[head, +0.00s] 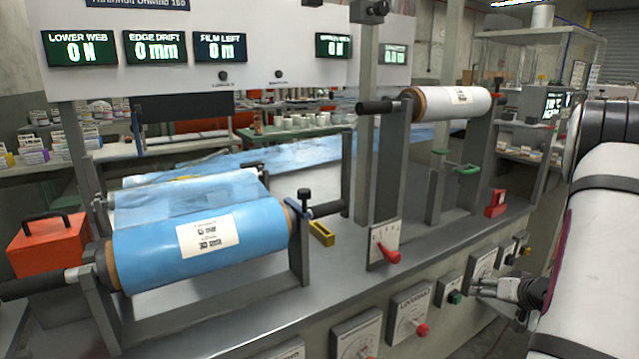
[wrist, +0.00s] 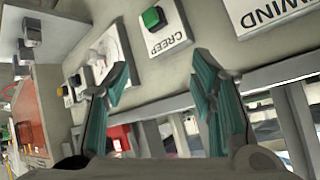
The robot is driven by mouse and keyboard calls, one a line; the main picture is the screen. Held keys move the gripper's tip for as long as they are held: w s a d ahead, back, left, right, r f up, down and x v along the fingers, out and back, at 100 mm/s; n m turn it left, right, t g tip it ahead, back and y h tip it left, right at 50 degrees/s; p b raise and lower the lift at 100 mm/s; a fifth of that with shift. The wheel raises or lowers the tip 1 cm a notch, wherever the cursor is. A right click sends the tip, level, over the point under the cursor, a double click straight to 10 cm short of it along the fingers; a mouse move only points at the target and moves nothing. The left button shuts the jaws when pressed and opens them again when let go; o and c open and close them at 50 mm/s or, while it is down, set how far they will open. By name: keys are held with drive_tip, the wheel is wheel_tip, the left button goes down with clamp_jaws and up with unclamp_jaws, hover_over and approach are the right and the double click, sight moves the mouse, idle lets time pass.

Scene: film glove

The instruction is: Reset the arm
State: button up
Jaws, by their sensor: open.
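My gripper (head: 482,288) is at the right of the head view, in front of the machine's front panel, close to a green button (head: 455,298). In the wrist view my gripper (wrist: 160,75) has its two teal-padded fingers spread apart with nothing between them. The green button (wrist: 152,17), on a plate marked CREEP, shows beyond the fingertips, apart from them. My white arm (head: 592,240) fills the right side of the head view.
The front panel carries red knobs (head: 421,329) and other switches. A blue film roll (head: 200,240) and a white roll (head: 455,101) sit on stands on the machine. An orange box (head: 47,245) is at the left. Floor shows below my gripper.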

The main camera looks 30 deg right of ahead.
drive_tip(key=w+a+r+n+g+h, duration=0.1)
drive_tip(key=w+a+r, duration=0.25)
drive_tip(key=r, duration=0.35)
drive_tip(key=w+a+r+g+h, duration=0.1)
drive_tip(key=w+a+r+g, duration=0.1)
drive_tip(key=a+r, duration=0.3)
drive_tip(key=s+a+r+n+g, duration=0.1)
drive_tip(key=s+a+r+g, duration=0.15)
drive_tip(key=a+r, duration=0.8)
drive_tip(key=s+a+n+g+y, duration=0.2)
drive_tip(key=s+a+n+y, duration=0.1)
drive_tip(key=s+a, duration=1.15)
drive_tip(key=s+a+n+g+y, duration=0.25)
drive_tip(key=s+a, duration=0.85)
drive_tip(key=a, duration=0.6)
wheel_tip(320, 180, up, 26)
drive_tip(key=t+p, duration=0.4)
drive_tip(key=p, duration=2.1)
drive_tip(key=shift+w+d+r+n, duration=0.25)
drive_tip(key=shift+d+n, duration=0.1)
drive_tip(key=shift+d, duration=0.1)
